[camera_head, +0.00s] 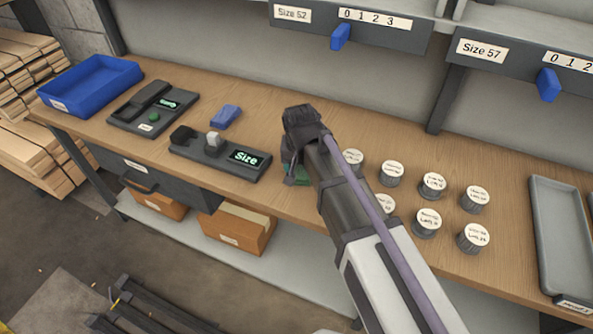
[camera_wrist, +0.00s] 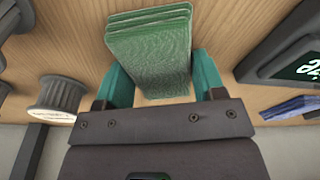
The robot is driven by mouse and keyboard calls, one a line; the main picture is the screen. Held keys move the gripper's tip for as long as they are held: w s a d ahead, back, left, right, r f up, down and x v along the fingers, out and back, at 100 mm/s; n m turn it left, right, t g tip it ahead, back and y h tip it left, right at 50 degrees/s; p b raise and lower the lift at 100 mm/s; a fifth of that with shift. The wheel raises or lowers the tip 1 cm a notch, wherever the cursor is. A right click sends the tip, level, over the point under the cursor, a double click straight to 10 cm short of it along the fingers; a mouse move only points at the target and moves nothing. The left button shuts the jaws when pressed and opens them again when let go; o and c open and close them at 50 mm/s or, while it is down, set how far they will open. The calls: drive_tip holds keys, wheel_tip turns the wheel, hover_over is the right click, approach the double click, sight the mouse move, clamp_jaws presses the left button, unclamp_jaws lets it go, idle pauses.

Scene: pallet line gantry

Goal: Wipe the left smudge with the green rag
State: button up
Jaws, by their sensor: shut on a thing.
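My gripper (camera_wrist: 157,62) has two teal fingers and is shut on the green rag (camera_wrist: 150,42), a folded, layered cloth block. In the head view, my gripper (camera_head: 294,172) is over the wooden bench, left of the lidded jars. Only a small dark green patch of the rag (camera_head: 303,176) shows there, beside my gripper. I cannot tell whether the rag touches the bench top. I see no smudge in either view; my arm and gripper hide part of the bench.
A dark device with a "Size" display (camera_head: 222,156) lies left of my gripper, near a blue block (camera_head: 226,116). Several jars with white lids (camera_head: 432,184) stand to the right, before a grey tray (camera_head: 562,240). A blue bin (camera_head: 91,84) sits at far left.

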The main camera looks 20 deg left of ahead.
drive_tip(key=shift+w+d, duration=0.2)
drive_tip(key=shift+w, duration=1.05)
drive_tip(key=shift+w+d, duration=0.15)
drive_tip(key=shift+w, duration=1.05)
wheel_tip(320, 180, up, 6)
drive_tip(key=p, duration=0.6)
drive_tip(key=shift+s, duration=0.1)
drive_tip(key=shift+r, duration=0.1)
drive_tip(key=shift+r+p, duration=1.4)
drive_tip(key=shift+p, duration=0.2)
